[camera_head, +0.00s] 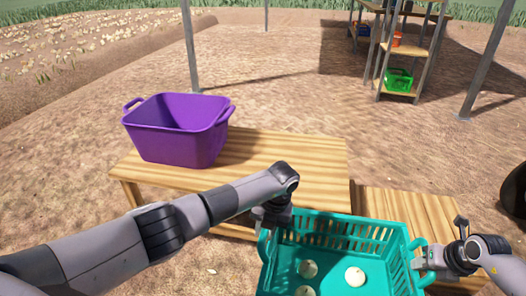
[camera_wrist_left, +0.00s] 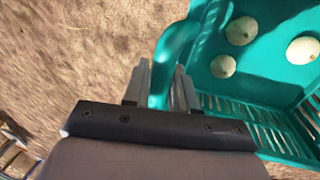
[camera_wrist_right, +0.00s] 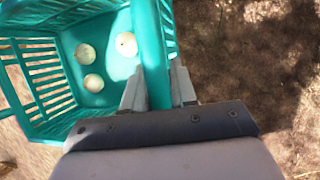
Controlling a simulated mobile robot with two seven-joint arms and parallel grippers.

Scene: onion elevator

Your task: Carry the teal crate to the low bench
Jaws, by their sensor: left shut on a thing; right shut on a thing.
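The teal crate (camera_head: 335,232) is at the bottom of the head view, with three pale onions (camera_head: 355,276) on its floor. My left gripper (camera_head: 270,218) is shut on the crate's left handle, and the handle (camera_wrist_left: 160,75) passes between the fingers in the left wrist view. My right gripper (camera_head: 428,262) is shut on the right handle, which also shows between the fingers in the right wrist view (camera_wrist_right: 150,60). The low bench (camera_head: 412,206) is a lower wooden top at the right, just beyond the crate and partly hidden by it.
A taller wooden bench (camera_head: 285,160) stands left of the low bench and bears a purple tub (camera_head: 180,140) at its left. Metal posts (camera_head: 189,45) and a shelf with a green crate (camera_head: 398,80) stand farther back. A dark rounded object (camera_head: 515,190) is at the right edge.

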